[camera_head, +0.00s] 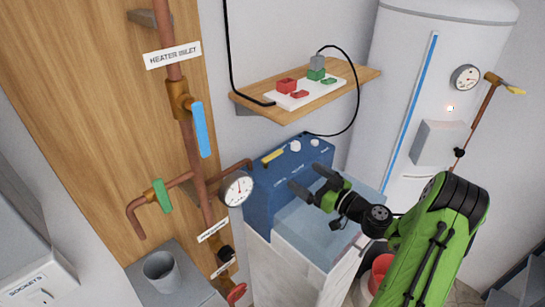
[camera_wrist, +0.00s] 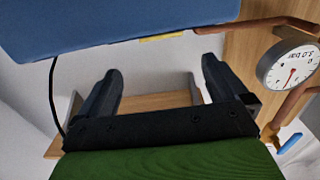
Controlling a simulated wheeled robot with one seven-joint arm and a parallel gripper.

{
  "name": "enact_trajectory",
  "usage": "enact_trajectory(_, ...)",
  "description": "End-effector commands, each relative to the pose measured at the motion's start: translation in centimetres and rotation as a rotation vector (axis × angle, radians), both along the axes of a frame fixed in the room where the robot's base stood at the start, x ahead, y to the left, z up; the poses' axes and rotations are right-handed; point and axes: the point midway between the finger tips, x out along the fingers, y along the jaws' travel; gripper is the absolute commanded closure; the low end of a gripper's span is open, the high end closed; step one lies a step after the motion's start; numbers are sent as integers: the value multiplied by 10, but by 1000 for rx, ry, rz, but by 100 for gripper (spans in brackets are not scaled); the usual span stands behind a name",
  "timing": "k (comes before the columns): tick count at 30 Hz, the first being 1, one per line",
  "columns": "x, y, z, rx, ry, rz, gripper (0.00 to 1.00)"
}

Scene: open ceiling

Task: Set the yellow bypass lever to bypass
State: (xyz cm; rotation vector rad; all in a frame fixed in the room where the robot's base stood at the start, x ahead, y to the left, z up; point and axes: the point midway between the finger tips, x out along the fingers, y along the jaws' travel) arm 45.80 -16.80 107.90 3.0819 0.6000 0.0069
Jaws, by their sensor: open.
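The yellow lever (camera_head: 273,155) is a short bar on the top left of the blue box (camera_head: 262,200), lying roughly along the box's edge. In the wrist view, a thin yellow strip (camera_wrist: 162,37) shows at the edge of the blue box (camera_wrist: 110,25). My gripper (camera_head: 305,178) is open and empty in front of the blue box, to the right of and below the lever in the head view. Its two dark fingers (camera_wrist: 160,68) are apart, with the yellow strip beyond the gap. I see no contact with the lever. The markings on the box are too small to read.
A pressure gauge (camera_head: 237,189) and copper pipe stand just left of the box. A wooden shelf (camera_head: 262,108) with red and green blocks hangs above it. A white tank (camera_head: 432,60) stands behind at the right. A blue-handled valve (camera_head: 201,130) is on the left pipe.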

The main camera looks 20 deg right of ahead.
Motion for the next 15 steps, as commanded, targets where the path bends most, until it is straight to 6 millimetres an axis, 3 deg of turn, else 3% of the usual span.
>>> enact_trajectory(15, 115, 50, 3, 0, 1, 7, 0)
